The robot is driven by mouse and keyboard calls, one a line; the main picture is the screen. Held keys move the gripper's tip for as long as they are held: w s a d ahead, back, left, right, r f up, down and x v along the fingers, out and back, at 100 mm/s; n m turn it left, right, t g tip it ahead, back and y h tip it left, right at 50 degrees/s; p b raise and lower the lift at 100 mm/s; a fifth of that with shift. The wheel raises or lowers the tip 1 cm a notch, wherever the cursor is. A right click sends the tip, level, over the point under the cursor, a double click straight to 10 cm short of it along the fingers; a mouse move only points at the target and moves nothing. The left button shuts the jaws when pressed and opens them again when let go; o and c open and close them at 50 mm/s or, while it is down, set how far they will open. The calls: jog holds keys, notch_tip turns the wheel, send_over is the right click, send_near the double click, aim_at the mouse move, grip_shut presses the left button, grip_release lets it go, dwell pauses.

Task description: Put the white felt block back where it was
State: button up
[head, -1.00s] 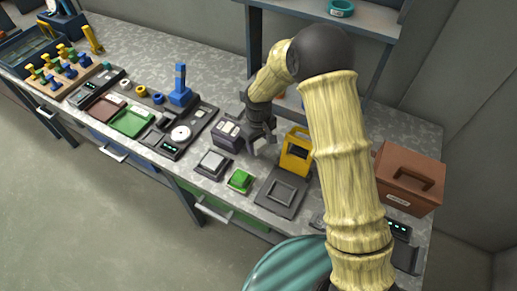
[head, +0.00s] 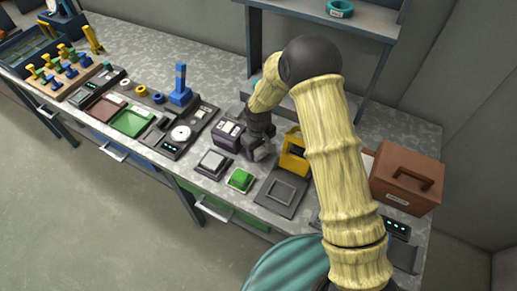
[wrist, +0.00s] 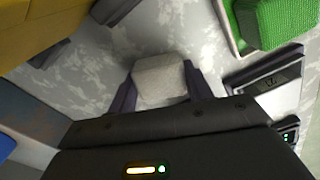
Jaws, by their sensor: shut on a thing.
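The white felt block (wrist: 160,80) is a pale, rough-faced block between the two dark fingers of my gripper (wrist: 162,88) in the wrist view. My gripper is shut on it. In the head view my gripper (head: 260,152) is low over the bench, between the dark box and the yellow frame, and the block is mostly hidden by the fingers. I cannot tell whether the block touches the bench.
A dark box (head: 228,134) stands left of my gripper and a yellow frame (head: 293,152) stands right. A brown box (head: 406,175) stands farther right.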

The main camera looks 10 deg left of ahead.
jog(key=o, duration=0.9)
jog(key=shift+f, duration=0.1)
notch_tip(320, 180, up, 12)
jog(key=shift+r+b, duration=0.2)
jog(key=shift+b, duration=0.4)
